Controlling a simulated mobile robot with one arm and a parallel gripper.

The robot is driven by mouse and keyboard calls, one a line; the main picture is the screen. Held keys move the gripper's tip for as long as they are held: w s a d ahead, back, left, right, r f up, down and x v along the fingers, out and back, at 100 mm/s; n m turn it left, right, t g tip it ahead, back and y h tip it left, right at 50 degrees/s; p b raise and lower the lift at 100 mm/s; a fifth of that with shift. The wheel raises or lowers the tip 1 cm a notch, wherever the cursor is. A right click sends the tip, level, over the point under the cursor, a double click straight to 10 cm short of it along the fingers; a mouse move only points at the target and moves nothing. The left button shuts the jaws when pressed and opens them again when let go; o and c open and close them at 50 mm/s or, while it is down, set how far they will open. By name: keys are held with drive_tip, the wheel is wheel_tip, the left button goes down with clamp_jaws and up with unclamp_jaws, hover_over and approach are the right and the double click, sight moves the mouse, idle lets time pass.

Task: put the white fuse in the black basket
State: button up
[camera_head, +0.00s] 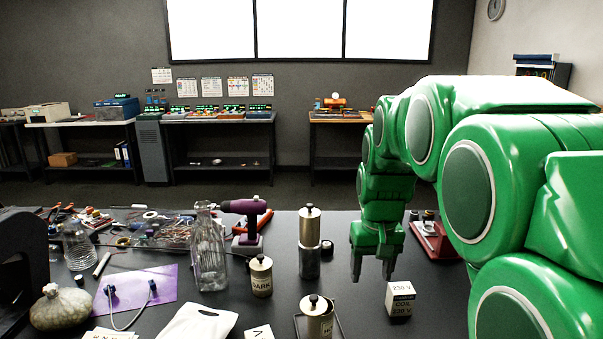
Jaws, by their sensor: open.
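My gripper (372,268) points down over the right-middle of the dark table, its green fingers apart and nothing visible between them. No thing in view can be made out with certainty as the white fuse. A small white cylinder (102,264) lies at the left by the purple sheet, far from my gripper; I cannot tell what it is. I cannot make out a black basket either. A large black object (22,245) stands at the left edge, cut off by the frame.
A coil box (399,300) stands in front of my gripper, a tall metal canister (309,228) to its left. A glass bottle (209,255), a labelled tin (261,276) and a purple drill (246,220) stand further left. Loose tools clutter the back left.

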drive_tip(key=s+f+g, duration=0.1)
drive_tip(key=s+f, duration=0.2)
drive_tip(key=s, duration=1.2)
drive_tip(key=s+f+g, duration=0.1)
drive_tip(key=s+f, duration=0.2)
drive_tip(key=s, duration=1.3)
drive_tip(key=shift+s+d+f+m+g, duration=0.15)
drive_tip(key=shift+d+m+g, duration=0.15)
drive_tip(key=shift+d+m, duration=0.1)
